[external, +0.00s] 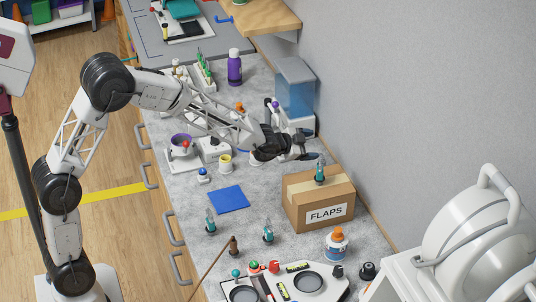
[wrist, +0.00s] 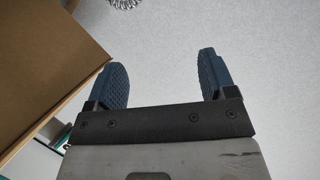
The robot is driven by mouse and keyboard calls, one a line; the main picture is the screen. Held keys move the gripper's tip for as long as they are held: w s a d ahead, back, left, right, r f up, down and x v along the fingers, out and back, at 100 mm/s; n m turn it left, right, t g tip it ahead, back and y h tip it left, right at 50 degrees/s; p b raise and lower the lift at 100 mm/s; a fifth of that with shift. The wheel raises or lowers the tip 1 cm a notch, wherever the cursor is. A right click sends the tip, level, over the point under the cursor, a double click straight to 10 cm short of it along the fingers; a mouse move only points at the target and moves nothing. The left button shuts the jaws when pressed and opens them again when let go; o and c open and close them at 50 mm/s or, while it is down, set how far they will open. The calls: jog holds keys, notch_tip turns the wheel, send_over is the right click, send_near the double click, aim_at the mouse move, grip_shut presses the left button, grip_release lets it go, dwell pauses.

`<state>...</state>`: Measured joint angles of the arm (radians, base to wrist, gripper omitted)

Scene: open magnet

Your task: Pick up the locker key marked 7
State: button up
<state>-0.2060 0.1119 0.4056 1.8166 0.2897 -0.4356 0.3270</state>
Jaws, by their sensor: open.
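Three small teal items that may be the keys show in the external view. One (external: 319,171) stands on top of a cardboard box, one (external: 210,221) is on the counter left of the box, and one (external: 268,234) is on the counter in front of it. No number is readable on any of them. My gripper (external: 312,146) is above and behind the box in the external view, apart from the teal item on it. In the wrist view my gripper (wrist: 162,80) has its two blue ridged pads spread wide, with nothing between them.
The cardboard box (external: 318,214), labelled FLAPS, stands near the wall; its brown side (wrist: 45,60) fills the wrist view's upper left. A blue dispenser (external: 295,88) stands behind my gripper. A white machine (external: 470,240) is at right.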

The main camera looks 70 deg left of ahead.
notch_tip(320, 180, down, 8)
jog(key=shift+w, duration=0.15)
dwell(0.4)
jog(key=shift+x, duration=1.15)
jog(key=shift+w, duration=0.15)
jog(key=shift+x, duration=2.5)
jog(key=shift+c, duration=0.2)
jog(key=c, duration=0.7)
